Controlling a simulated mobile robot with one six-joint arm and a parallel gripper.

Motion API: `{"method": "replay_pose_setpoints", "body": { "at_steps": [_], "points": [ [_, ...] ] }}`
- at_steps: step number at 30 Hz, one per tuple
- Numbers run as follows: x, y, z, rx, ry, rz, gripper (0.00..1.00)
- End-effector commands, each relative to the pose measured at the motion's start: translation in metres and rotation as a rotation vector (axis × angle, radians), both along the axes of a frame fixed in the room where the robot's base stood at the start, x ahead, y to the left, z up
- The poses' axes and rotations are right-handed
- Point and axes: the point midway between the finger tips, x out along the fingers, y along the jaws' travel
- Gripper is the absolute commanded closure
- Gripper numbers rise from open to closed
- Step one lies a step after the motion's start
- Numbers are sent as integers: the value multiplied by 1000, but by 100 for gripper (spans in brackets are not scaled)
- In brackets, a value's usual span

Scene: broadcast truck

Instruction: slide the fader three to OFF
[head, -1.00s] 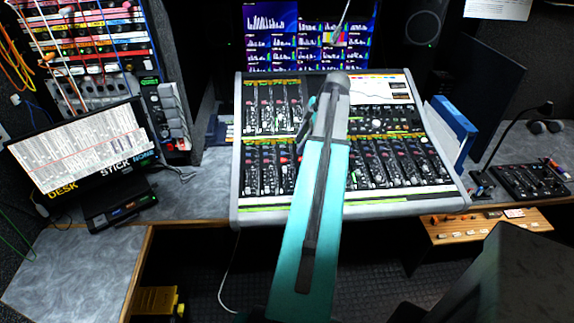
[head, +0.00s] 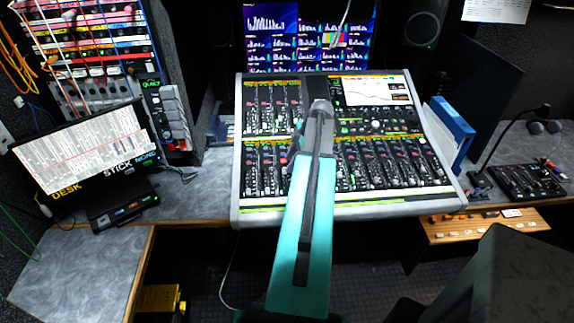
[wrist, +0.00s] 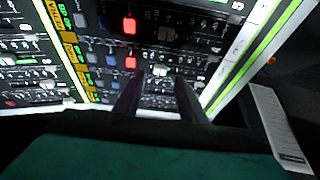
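The mixing console (head: 347,208) stands on the desk in the head view, with rows of channel faders across its lower half. I cannot tell which fader is number three, and no OFF mark is readable. My gripper (wrist: 160,76) shows in the wrist view as two dark fingers, spread apart over the console face. I cannot tell whether the fingers touch the nearer cap. In the head view my arm hides part of the console and most of the gripper.
Lit red buttons (wrist: 130,62) lie beside the fingers. A tilted screen (head: 85,148) stands at left, a blue binder (head: 447,134) right of the console. A small panel (head: 527,182) with a gooseneck microphone is at far right. Monitors (head: 270,48) rise behind.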

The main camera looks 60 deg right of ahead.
Motion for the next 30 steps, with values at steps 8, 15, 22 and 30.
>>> {"method": "replay_pose_setpoints", "body": {
  "at_steps": [8,15,22,30],
  "points": [
    [10,3,-23,0,0,0,62],
    [14,4,-34,0,0,0,62],
    [14,4,-35,-1,-1,0,62],
    [14,4,-35,0,0,-1,90]
  ]
}}
